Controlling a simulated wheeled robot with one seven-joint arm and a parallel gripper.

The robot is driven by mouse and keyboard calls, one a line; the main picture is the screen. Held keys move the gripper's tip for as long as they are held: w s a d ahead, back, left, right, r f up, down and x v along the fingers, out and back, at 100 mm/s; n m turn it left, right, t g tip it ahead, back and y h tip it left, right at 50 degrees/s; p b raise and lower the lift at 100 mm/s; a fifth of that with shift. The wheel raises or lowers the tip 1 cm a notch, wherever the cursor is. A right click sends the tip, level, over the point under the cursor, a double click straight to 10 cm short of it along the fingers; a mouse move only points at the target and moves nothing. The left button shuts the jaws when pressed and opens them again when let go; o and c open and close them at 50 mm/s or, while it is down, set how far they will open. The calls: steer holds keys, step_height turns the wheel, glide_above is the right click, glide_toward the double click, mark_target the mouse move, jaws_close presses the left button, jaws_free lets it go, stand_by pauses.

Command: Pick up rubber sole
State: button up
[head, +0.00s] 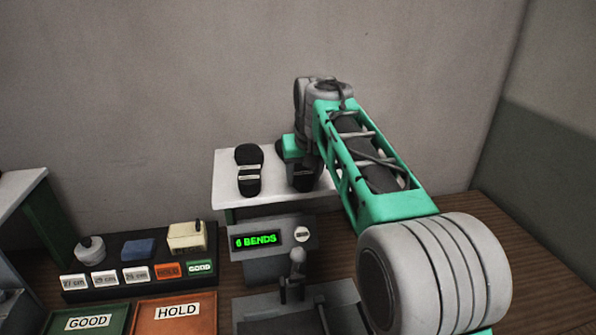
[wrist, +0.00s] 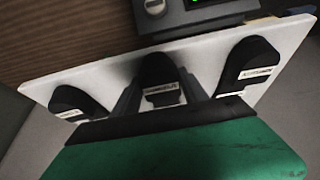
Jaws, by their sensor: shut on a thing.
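Three dark rubber soles with pale labels show on a white stand (wrist: 60,86) in the wrist view: one at the left (wrist: 78,102), one in the middle (wrist: 156,70) and one at the right (wrist: 250,62). My gripper (wrist: 160,92) has a finger on each side of the middle sole and is shut on it. I cannot tell whether that sole is clear of the stand. In the head view one free sole (head: 248,172) lies on the white stand (head: 226,178), left of my gripper. My arm hides much of the rest.
A press with a "6 BENDS" display (head: 258,239) stands in front of the stand. At the left are a dark rack (head: 105,292) with size labels, a green GOOD tray (head: 112,326) and an orange HOLD tray (head: 205,325). A wall is behind.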

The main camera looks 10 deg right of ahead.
steer(key=c, duration=0.8)
